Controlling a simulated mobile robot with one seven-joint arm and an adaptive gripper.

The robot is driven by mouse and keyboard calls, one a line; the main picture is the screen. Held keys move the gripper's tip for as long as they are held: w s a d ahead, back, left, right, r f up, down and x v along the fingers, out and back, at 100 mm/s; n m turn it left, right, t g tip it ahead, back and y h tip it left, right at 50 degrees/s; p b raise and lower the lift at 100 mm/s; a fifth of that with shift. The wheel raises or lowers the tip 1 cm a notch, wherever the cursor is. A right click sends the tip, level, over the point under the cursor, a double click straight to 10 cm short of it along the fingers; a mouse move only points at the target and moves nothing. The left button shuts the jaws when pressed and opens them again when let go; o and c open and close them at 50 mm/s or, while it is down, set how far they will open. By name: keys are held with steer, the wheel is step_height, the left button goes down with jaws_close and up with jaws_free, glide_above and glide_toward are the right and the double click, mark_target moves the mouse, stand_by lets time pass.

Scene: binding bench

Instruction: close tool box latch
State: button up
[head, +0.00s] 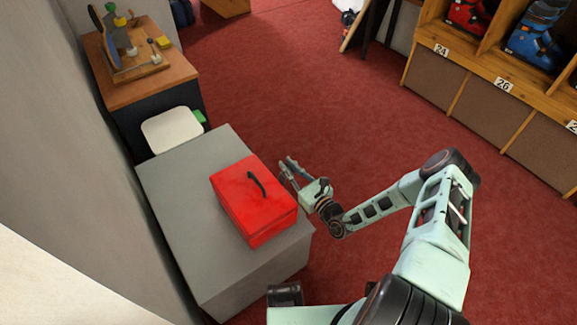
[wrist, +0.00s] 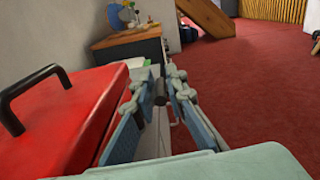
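The red tool box (head: 250,205) sits on a grey bench (head: 180,190) in the head view, with its lid down and a black handle (head: 257,182) on top. In the wrist view the tool box (wrist: 70,110) fills the left side, with its handle (wrist: 30,95) at the far left and a dark seam along the lid's edge. I cannot make out the latch in either view. My gripper (head: 289,168) is beside the box's right side in the head view, at about the bench edge. Its fingers are apart and empty; the wrist view shows the gap between them (wrist: 158,100).
A white and green item (head: 172,130) lies behind the bench. A wooden-topped cabinet (head: 140,75) with tools stands further back. A grey wall (head: 60,130) bounds the left. Shelves with boots (head: 500,80) stand right; red floor (head: 290,80) is open between.

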steer(key=v, duration=0.7)
steer(key=shift+s+d, duration=0.15)
steer(key=shift+s, duration=0.1)
steer(key=shift+c, duration=0.5)
